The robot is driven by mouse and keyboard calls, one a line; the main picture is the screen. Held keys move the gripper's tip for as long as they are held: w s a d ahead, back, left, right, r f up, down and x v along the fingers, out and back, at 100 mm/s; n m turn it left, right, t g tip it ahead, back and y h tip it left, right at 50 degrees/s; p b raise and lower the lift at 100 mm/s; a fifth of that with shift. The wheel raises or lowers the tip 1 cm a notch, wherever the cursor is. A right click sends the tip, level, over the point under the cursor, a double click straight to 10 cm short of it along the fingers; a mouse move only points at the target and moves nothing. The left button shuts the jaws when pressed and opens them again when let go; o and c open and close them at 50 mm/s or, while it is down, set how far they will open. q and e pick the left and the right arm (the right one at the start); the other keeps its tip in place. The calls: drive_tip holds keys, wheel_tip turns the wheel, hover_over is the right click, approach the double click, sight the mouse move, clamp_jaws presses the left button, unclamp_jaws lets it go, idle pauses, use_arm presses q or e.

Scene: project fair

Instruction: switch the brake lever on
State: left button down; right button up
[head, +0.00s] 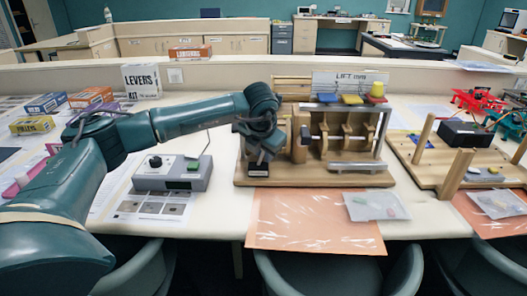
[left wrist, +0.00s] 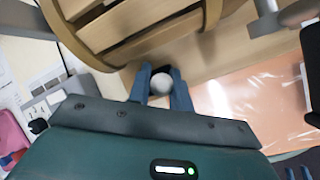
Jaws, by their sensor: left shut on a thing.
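The wooden cam machine (head: 345,135) with the sign "LIFT cams" stands on the table in the head view. In the left wrist view, a pale round knob (left wrist: 162,85), seemingly the brake lever's end, sits between the two blue fingers of my left gripper (left wrist: 161,78). The gripper is shut on it. In the head view my left gripper (head: 262,158) is at the machine's left front, above its base board, and it hides the knob. The lever's shaft and its on or off position cannot be told.
A grey control box (head: 172,178) with a dial stands left of the machine. An orange sheet (head: 310,232) and a clear bag (head: 376,206) lie in front. Another wooden board with posts (head: 455,172) is at the right. Small boxes (head: 90,97) stand at the left.

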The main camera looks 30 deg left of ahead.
use_arm(q)
drive_tip(key=shift+w+d+f+g+y+b, duration=0.15)
drive_tip(key=shift+d+g+y+b, duration=0.15)
drive_tip(key=shift+y, duration=0.3)
drive_tip(key=shift+a, duration=0.1)
drive_tip(key=c, duration=1.6)
unclamp_jaws()
drive_tip(key=b+v, duration=0.1)
drive_tip(key=v, duration=1.2)
